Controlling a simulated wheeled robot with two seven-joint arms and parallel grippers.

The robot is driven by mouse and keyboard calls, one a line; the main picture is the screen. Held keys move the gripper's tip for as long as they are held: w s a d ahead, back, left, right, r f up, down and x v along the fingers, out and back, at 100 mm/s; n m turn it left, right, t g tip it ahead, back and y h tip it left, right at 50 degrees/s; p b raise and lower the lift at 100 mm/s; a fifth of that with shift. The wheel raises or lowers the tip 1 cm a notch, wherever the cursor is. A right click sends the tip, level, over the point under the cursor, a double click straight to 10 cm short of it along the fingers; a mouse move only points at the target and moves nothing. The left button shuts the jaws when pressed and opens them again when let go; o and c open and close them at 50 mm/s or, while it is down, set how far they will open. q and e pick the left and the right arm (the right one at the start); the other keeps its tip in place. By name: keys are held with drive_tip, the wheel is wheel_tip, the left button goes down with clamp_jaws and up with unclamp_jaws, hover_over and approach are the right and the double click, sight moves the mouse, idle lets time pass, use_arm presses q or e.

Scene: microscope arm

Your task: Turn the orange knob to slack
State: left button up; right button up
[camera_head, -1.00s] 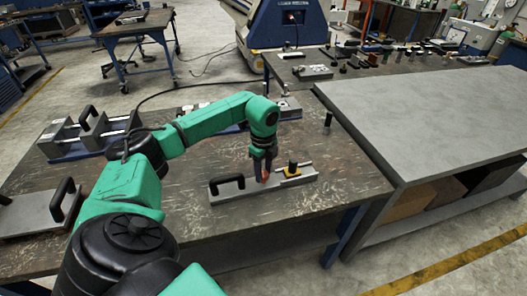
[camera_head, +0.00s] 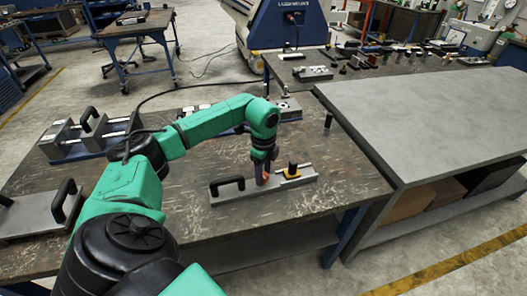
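A grey metal fixture (camera_head: 228,196) with a black handle at its left end lies near the front edge of the worktable. The orange knob (camera_head: 260,181) stands on its middle and shows only as a small patch under my gripper. My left gripper (camera_head: 261,176) points down right at the knob. Its fingers are small and dark here, and I cannot tell whether they are closed on the knob. A black post on a yellow base (camera_head: 292,171) stands just right of the gripper on the same fixture. My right gripper is not in view.
The brown worktable (camera_head: 330,172) is clear to the right of the fixture, apart from a small upright black post (camera_head: 327,122). Other fixtures with black handles (camera_head: 62,200) lie at the left. A grey bench (camera_head: 430,110) adjoins at the right.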

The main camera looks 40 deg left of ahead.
use_arm(q)
drive_tip(key=shift+o, duration=0.3)
drive_tip(key=shift+r, duration=0.25)
wheel_tip(320, 180, up, 14)
drive_tip(key=b, duration=0.1)
idle(0.4)
